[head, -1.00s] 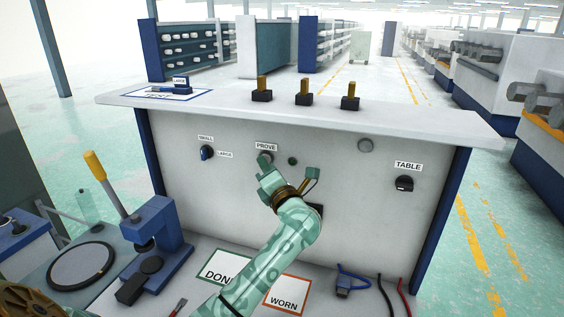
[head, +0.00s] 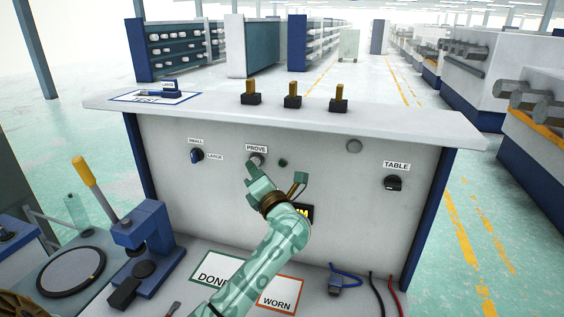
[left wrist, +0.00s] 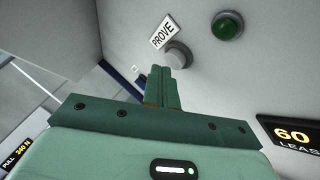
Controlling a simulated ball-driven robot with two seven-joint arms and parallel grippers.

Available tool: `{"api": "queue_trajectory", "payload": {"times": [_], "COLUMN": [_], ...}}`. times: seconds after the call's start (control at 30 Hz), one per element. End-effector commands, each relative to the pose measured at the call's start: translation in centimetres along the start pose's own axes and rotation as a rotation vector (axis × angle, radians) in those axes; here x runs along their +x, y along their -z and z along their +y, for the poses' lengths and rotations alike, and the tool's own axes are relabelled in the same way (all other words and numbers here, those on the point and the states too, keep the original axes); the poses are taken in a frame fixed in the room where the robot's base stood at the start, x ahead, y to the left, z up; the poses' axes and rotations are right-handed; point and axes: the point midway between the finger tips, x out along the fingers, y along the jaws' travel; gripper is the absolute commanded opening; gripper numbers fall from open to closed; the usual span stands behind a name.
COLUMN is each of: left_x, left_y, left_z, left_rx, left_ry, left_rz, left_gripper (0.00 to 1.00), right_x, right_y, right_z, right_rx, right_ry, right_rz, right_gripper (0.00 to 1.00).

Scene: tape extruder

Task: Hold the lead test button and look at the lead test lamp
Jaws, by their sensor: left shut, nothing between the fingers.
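The round pale button under the PROVE label (head: 257,159) is on the upright white panel, partly hidden by my left gripper in the head view. The left wrist view shows the button (left wrist: 178,54) just beyond my fingertips. My left gripper (head: 251,166) is shut with nothing between its fingers. Its tips (left wrist: 160,70) overlap the button's lower edge; I cannot tell whether they press it. The round lamp (head: 283,162) is to the right of the button; it is dark green with no clear glow, also in the left wrist view (left wrist: 228,26). My right gripper is out of view.
A SMALL/LARGE selector (head: 197,156) and a TABLE switch (head: 394,183) flank the button. Several yellow-topped levers stand on the ledge (head: 400,122). A blue press (head: 145,235) stands at lower left.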

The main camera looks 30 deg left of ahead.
Motion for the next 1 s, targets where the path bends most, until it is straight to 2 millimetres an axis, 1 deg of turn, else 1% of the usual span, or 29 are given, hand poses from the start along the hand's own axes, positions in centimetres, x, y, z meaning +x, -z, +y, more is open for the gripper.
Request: {"api": "queue_trajectory", "payload": {"times": [0.07,0.47,0.8,1.0], "left_x": [-0.2,-0.6,-2.8,-3.8], "left_y": [0.1,0.4,1.9,2.7], "left_z": [0.4,0.5,2.3,2.9], "left_rx": [0.0,0.001,0.0,0.001], "left_ry": [0.0,0.001,0.0,0.001], "left_rz": [0.0,0.0,0.0,0.0], "left_gripper": [0.0,0.0,0.0,0.0], "right_x": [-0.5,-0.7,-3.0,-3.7], "right_y": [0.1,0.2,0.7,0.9], "right_z": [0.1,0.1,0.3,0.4], "right_rx": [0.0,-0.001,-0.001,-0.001], "right_ry": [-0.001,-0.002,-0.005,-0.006], "right_rz": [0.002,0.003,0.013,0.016], "right_gripper": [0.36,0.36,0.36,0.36]}}
